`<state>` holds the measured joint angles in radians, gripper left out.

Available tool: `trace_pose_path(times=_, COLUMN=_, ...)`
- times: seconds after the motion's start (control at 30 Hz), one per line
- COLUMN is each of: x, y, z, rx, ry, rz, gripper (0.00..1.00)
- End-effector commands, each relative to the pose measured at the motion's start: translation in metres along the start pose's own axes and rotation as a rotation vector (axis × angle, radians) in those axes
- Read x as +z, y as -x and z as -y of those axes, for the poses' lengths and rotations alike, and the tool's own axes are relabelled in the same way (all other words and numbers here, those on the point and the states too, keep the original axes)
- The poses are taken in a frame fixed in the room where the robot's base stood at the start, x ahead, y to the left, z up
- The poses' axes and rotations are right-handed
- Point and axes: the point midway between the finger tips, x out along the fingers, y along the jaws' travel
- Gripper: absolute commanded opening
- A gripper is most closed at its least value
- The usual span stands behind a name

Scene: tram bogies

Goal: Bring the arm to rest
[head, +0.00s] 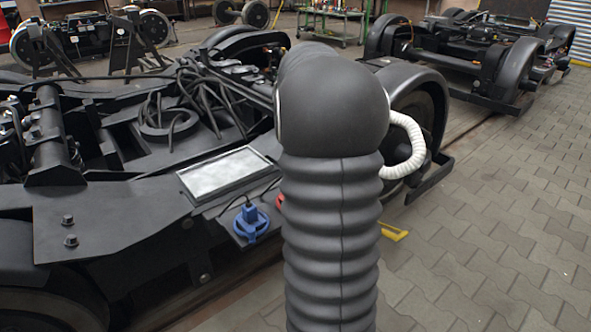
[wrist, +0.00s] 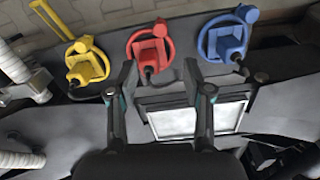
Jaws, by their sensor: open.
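My gripper (wrist: 160,88) shows in the wrist view with its two fingers apart and nothing between them. It hangs over the bogie's dark frame, in front of a red ring-shaped fitting (wrist: 149,50). A yellow fitting (wrist: 86,61) is to its left and a blue fitting (wrist: 228,41) to its right. In the head view my dark, ribbed arm stands upright in the middle and hides the gripper. The blue fitting also shows there (head: 251,222), and only a sliver of the red one shows beside the arm.
The black bogie (head: 110,225) fills the left of the head view, with a pale framed panel (head: 227,172) on it. A second bogie (head: 470,55) stands at the back right. A trolley (head: 333,24) stands behind. The paved floor (head: 500,210) at the right is clear.

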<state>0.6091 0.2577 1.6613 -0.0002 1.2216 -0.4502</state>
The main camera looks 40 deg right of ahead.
Motion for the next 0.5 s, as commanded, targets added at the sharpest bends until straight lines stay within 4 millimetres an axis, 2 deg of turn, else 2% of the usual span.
trace_pose_path(times=0.37, x=0.0, y=-0.0003, z=0.0, rx=0.0, ry=-0.005, rz=0.0, gripper=0.5)
trace_pose_path(times=0.5, x=-0.0041, y=-0.0011, z=-0.002, rx=0.009, ry=-0.064, rz=-0.02, gripper=0.5)
